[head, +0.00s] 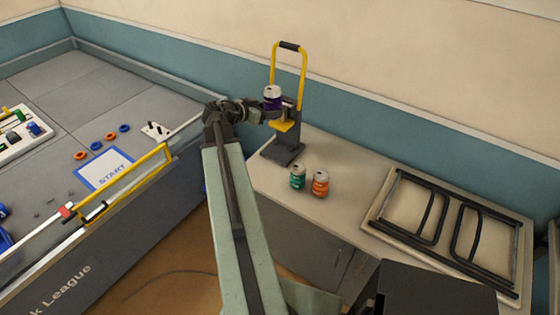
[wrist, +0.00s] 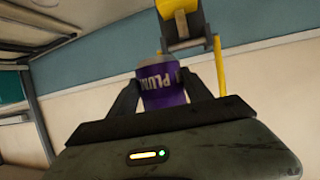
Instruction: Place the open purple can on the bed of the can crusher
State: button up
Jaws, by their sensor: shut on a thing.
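The purple can (head: 272,99) has a pale top end and stands about upright in my gripper (head: 270,113). It also shows in the wrist view (wrist: 162,84), with "PLUM" lettering, between the two fingers (wrist: 162,95). My gripper is shut on it. The can crusher (head: 286,125) stands on the cabinet top at the back, with a yellow handle frame and a dark base. In the head view the can overlaps the crusher's frame. In the wrist view the crusher's yellow part (wrist: 180,10) is above and beyond the can. Whether the can touches the crusher cannot be told.
A green can (head: 298,177) and an orange can (head: 320,184) stand on the cabinet top (head: 345,165) in front of the crusher. A tray with black frames (head: 445,225) lies at the right. A walled game table (head: 110,150) fills the left.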

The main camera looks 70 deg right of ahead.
jog(key=w+a+f+b, duration=0.1)
jog(key=w+f+b, duration=0.2)
jog(key=f+b, duration=0.4)
jog(key=w+f+b, duration=0.3)
jog(key=f+b, duration=0.5)
jog(key=f, duration=0.3)
jog(key=w+a+f+b, duration=0.1)
jog(key=w+f+b, duration=0.2)
jog(key=f+b, duration=0.5)
jog(key=shift+a+f, duration=0.35)
jog(key=shift+f, duration=0.1)
jog(key=shift+w+a+f, duration=0.1)
jog(key=shift+f, duration=0.05)
send_over(279, 151)
jog(key=w+a, duration=0.2)
jog(key=a, duration=0.2)
jog(key=d, duration=0.1)
jog(key=s+d, duration=0.1)
jog(key=d, duration=0.2)
jog(key=shift+s, duration=0.4)
jog(key=shift+s+f+b, duration=0.1)
jog(key=shift+f+b, duration=0.75)
jog(key=shift+b, duration=0.25)
jog(key=shift+a+r, duration=0.1)
jog(key=shift+r, duration=0.1)
jog(key=shift+f, duration=0.1)
